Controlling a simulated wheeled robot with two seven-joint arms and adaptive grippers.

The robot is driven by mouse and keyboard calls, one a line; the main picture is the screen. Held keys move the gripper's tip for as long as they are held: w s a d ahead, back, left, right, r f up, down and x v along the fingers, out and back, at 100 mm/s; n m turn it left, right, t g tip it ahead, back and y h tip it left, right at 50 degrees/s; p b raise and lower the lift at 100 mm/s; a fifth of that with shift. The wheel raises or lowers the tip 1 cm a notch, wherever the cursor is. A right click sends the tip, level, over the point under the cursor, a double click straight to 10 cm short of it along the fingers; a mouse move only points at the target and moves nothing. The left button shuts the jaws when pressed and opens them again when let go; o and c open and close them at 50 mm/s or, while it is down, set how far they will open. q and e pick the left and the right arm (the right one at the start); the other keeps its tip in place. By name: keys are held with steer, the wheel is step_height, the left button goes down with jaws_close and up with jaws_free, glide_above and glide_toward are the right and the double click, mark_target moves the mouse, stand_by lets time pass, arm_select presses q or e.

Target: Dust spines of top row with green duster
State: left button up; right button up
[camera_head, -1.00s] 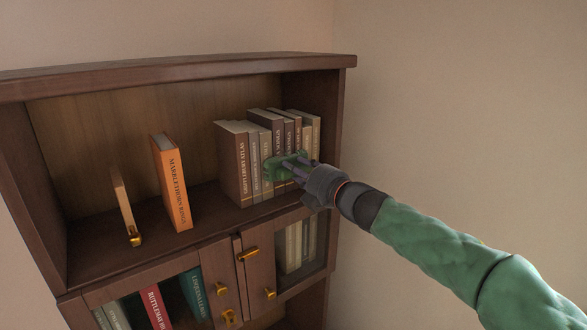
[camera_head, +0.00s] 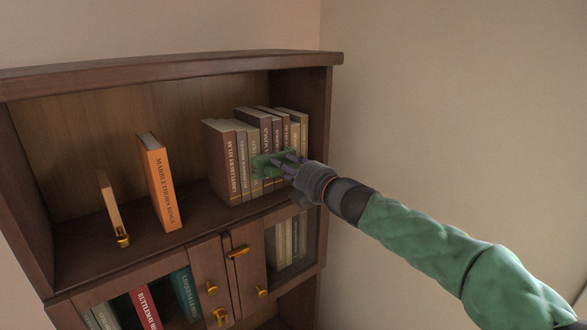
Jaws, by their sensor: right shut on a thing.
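The top row of books (camera_head: 222,160) stands upright at the right end of the upper shelf, with brown, grey and beige spines facing out. My right gripper (camera_head: 282,163) is shut on the green duster (camera_head: 264,164) and holds it at the spines in the middle of the row. The duster overlaps the lower and middle part of several spines. I cannot tell for sure whether it touches them. The gripper hides part of the spines at the right. My left gripper is not in view.
An orange book (camera_head: 160,185) stands alone on the same shelf (camera_head: 85,238), left of the row. A bookend with a brass foot (camera_head: 123,240) is farther left. Below are cabinet doors (camera_head: 212,265) with brass fittings and books behind. The bookcase's right side panel (camera_head: 319,130) is close to my gripper.

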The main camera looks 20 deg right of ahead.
mark_target(262, 164)
steer(key=shift+s+a+f+b, duration=0.1)
steer(key=shift+s+a+b, duration=0.3)
steer(key=shift+a, duration=0.4)
steer(key=shift+s+a+r+b, duration=0.1)
steer(key=shift+s+a+b, duration=0.1)
steer(key=shift+a+b, duration=0.4)
steer(key=shift+s+a+f+b, duration=0.1)
steer(key=shift+s+a+b, duration=0.2)
steer(key=shift+a, duration=0.65)
steer(key=shift+r+p, duration=0.6)
steer(key=shift+r, duration=0.05)
steer(key=shift+w+d+p, duration=0.3)
steer(key=shift+d+p, duration=0.2)
steer(key=shift+d, duration=0.25)
steer(key=shift+w+d+p, duration=0.3)
steer(key=shift+d+p, duration=0.25)
steer(key=shift+d, duration=0.15)
steer(key=shift+w+d+p, duration=0.3)
steer(key=shift+d+p, duration=0.2)
steer(key=shift+d, duration=0.25)
steer(key=shift+w+d+f+p, duration=0.1)
steer(key=shift+w+d+p, duration=0.2)
steer(key=shift+d, duration=0.4)
steer(key=shift+w+d+f+p, duration=0.1)
steer(key=shift+d+p, duration=0.3)
steer(key=shift+d, duration=0.25)
